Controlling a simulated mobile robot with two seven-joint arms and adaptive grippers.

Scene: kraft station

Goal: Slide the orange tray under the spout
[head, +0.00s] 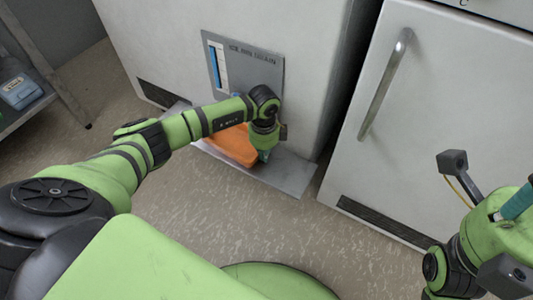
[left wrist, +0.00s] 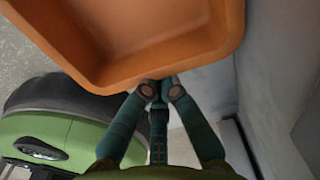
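The orange tray (head: 232,146) lies on a flat grey metal plate at the foot of the white cabinet, partly hidden behind my left forearm. In the left wrist view the tray (left wrist: 130,75) shows its open, empty-looking inside and near wall. My left gripper (head: 264,155) points down at the tray's right end. Its teal fingers (left wrist: 161,90) are drawn together at the tray's near edge; I cannot tell whether they touch it. The spout is not clearly visible; my left arm covers the area below the drain panel (head: 262,68). My right gripper (head: 515,204) is partly cut off at the right edge.
The metal plate (head: 288,176) extends out from the white cabinet (head: 155,40). A second white cabinet with a handle (head: 385,84) stands to the right. A shelf with a blue-grey box (head: 20,91) is at the far left. The speckled floor (head: 225,215) in front is clear.

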